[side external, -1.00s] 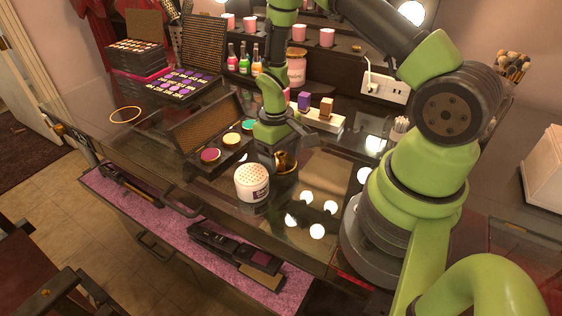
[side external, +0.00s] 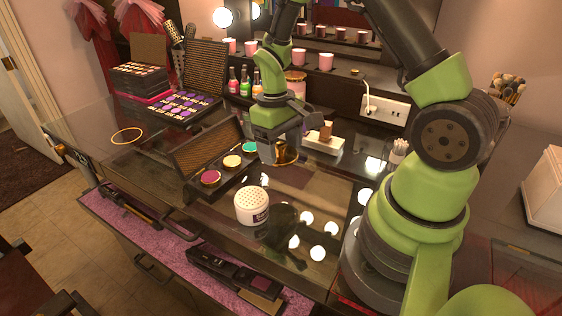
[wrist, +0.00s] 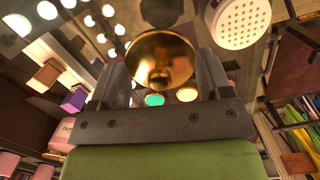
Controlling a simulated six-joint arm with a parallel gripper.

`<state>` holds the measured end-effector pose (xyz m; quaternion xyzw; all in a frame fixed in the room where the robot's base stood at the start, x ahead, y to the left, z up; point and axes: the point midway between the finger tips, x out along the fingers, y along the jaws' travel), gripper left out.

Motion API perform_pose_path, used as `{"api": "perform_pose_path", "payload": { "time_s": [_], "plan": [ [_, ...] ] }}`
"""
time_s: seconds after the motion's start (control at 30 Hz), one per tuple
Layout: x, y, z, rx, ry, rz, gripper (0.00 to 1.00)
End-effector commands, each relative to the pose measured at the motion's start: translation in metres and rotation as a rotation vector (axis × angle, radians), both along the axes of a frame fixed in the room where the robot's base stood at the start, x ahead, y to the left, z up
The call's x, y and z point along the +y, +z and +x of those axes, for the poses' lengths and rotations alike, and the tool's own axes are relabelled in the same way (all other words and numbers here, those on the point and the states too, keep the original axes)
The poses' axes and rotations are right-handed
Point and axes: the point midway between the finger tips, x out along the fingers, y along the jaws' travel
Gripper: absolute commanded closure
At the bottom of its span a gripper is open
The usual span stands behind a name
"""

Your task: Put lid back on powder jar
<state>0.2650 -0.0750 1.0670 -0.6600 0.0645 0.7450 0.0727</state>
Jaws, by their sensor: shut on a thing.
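The powder jar (side external: 251,205) is white with a perforated top and stands upright on the glass tabletop. It also shows at the upper right of the wrist view (wrist: 241,22). My gripper (side external: 279,158) is shut on the gold lid (wrist: 160,60), which sits between the two fingers in the wrist view. In the side view the lid (side external: 287,157) is partly hidden by the fingers. My gripper holds it above the table, behind and to the right of the jar and apart from it.
An open palette with round coloured pots (side external: 211,177) lies left of my gripper. A white block stand (side external: 322,143) is behind right. A gold ring (side external: 127,136) lies far left. An open drawer (side external: 180,231) with pink lining is below the front edge. Glass right of the jar is clear.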

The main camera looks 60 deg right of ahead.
Motion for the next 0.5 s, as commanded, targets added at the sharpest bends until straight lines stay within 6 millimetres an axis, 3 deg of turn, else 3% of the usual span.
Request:
{"api": "perform_pose_path", "payload": {
  "time_s": [0.07,0.2,0.4,0.5],
  "plan": [
    [0.006,0.009,0.002,-0.004,0.03,-0.001,0.51],
    [0.036,0.021,0.008,-0.003,0.181,-0.001,0.51],
    [0.082,0.03,0.011,-0.002,0.413,0.0,0.51],
    [0.094,0.032,0.01,-0.002,0.473,0.0,0.51]
  ]
}}
